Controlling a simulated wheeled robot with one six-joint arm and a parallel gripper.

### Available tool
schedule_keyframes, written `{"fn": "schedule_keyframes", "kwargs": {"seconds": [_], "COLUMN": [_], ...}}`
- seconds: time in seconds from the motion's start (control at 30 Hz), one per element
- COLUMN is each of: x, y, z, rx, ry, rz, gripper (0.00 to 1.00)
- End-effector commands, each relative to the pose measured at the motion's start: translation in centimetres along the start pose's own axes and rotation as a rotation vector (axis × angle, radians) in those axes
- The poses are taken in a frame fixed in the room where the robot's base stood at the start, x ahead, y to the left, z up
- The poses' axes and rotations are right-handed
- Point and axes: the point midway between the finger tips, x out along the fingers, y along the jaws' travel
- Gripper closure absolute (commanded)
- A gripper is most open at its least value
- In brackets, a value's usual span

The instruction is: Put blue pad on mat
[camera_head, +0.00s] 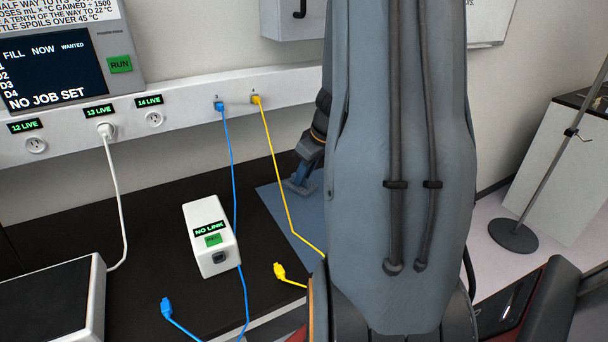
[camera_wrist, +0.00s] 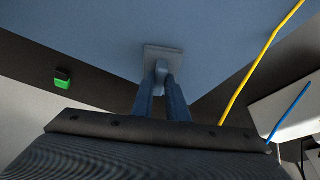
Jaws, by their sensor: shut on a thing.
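The mat (camera_head: 272,204) is a flat blue-grey sheet on the dark bench, partly hidden behind my arm; it fills the upper wrist view (camera_wrist: 90,35). The blue pad (camera_wrist: 150,52) is a small grey-blue square plate with a short upright grip. My gripper (camera_wrist: 162,85) is shut on that grip, with the plate beyond the fingertips and over the mat. In the head view my gripper (camera_head: 301,178) points down at the mat, with the pad (camera_head: 297,188) at its tip. The pad appears at or very close to the mat surface; I cannot tell whether it touches.
A white box reading NO LINK (camera_head: 211,240) stands left of the mat. A yellow cable (camera_head: 277,165) runs down across the mat, and a blue cable (camera_head: 232,165) hangs left of it. A dark-topped device (camera_head: 50,310) is at lower left. Bare mat shows left of my gripper.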

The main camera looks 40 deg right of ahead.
Motion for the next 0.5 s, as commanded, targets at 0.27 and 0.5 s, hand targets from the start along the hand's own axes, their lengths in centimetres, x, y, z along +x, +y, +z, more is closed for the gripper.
{"fn": "schedule_keyframes", "kwargs": {"seconds": [0.27,0.5], "x": [0.26,0.24], "y": [0.01,0.01], "z": [0.12,0.11], "rx": [0.0,0.0], "ry": [0.0,0.0], "rz": [0.0,0.0], "gripper": [0.73,0.68]}}
